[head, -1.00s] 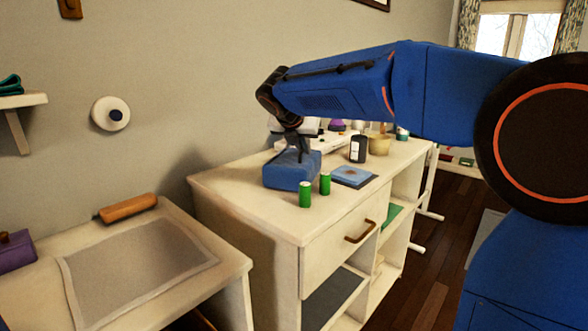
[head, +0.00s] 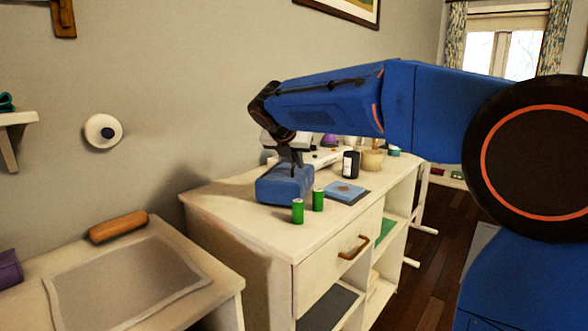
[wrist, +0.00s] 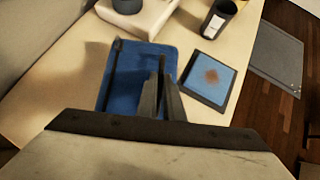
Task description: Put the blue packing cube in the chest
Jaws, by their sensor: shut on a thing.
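The blue packing cube (head: 284,186) is a soft blue block on the white drawer cabinet (head: 240,215), near its left end. My gripper (head: 294,168) points down at the cube and is shut on its top. In the wrist view the cube (wrist: 122,72) lies under and beside the narrow dark fingers (wrist: 161,97), with a dark zip line along it. Its lower part is hidden by the gripper body. The cabinet's drawer is shut. I cannot tell whether this cabinet is the chest; no other chest shows.
Two green cans (head: 308,206) stand close in front of the cube. A lower table (head: 225,283) with a wooden roller (head: 118,228) is at left.

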